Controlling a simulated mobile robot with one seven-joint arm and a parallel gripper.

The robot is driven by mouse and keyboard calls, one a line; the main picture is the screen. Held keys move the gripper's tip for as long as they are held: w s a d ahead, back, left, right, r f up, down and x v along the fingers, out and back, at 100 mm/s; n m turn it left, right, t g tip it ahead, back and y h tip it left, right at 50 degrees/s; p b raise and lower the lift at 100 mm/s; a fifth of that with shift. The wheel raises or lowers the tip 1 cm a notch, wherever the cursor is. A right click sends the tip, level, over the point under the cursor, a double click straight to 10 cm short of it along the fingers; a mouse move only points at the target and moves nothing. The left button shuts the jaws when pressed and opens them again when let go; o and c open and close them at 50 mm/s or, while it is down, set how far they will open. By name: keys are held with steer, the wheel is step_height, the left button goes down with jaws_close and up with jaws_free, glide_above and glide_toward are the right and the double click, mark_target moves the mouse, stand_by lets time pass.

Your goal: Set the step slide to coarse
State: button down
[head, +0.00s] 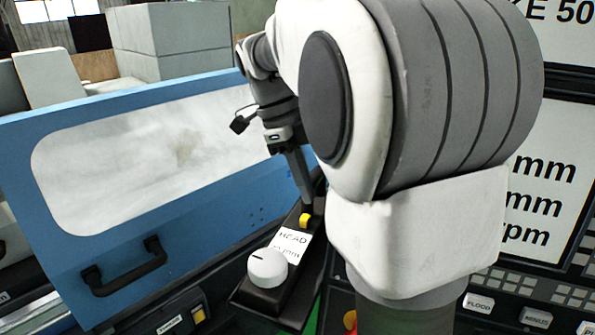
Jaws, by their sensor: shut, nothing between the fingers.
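A black control box (245,294) sits at the lower middle of the head view, in front of the blue machine door. The slide's markings and setting are not readable.
The blue door (60,272) with a cloudy window (150,155) and a black handle (124,270) stands at left. A screen (545,180) and a panel of buttons (535,317) are at right. My arm hides much of the middle and right.

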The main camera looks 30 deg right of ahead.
mark_target(304, 215)
steer(key=x, duration=0.5)
steer(key=shift+w+a+p, duration=0.3)
steer(key=shift+w+a, duration=0.6)
steer(key=shift+w, duration=0.15)
steer(key=shift+r, duration=0.15)
